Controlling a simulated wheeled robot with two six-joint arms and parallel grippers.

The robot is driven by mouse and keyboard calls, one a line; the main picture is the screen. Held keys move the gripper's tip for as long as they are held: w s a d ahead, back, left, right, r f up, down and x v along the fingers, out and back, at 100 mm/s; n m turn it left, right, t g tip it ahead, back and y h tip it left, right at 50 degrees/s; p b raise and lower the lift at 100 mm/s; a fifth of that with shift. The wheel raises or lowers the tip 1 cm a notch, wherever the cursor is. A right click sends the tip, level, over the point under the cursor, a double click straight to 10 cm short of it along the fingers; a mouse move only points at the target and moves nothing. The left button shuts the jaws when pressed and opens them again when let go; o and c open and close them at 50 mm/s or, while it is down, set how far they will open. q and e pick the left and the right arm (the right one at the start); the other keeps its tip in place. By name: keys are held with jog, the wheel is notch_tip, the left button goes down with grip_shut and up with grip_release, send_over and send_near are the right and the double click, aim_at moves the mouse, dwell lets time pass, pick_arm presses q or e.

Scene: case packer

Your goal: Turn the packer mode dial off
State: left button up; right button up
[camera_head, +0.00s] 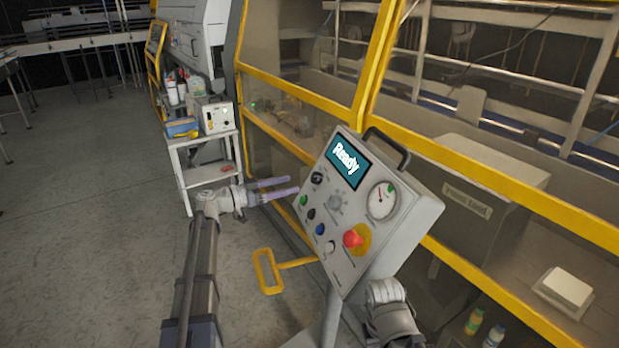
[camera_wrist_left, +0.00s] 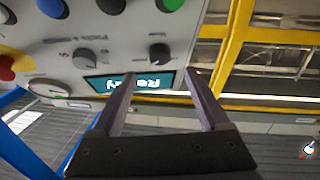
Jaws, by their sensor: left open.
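The grey control panel (camera_head: 325,240) carries a screen reading "Ready" (camera_head: 347,161). A small black knob (camera_head: 317,178) sits below the screen's left end, and a larger round dial (camera_head: 335,202) sits to its right; I cannot read which is the mode dial. Both show upside down in the left wrist view, the small knob (camera_wrist_left: 160,53) and the larger dial (camera_wrist_left: 86,58). My left gripper (camera_head: 294,185) is open and empty, just left of the panel, its fingers pointing toward the small knob and apart from it. My right gripper is out of sight.
A red emergency button (camera_head: 353,239), a gauge (camera_head: 383,200) and several coloured push buttons crowd the panel. A black handle (camera_head: 388,146) tops it. Yellow-framed guarding (camera_head: 300,95) stands behind.

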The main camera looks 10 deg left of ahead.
aim_at(313, 179)
pick_arm(q)
jog(key=x, duration=0.7)
jog(key=shift+w+d, duration=0.2)
jog(key=shift+w, duration=0.05)
grip_shut()
dwell(0.4)
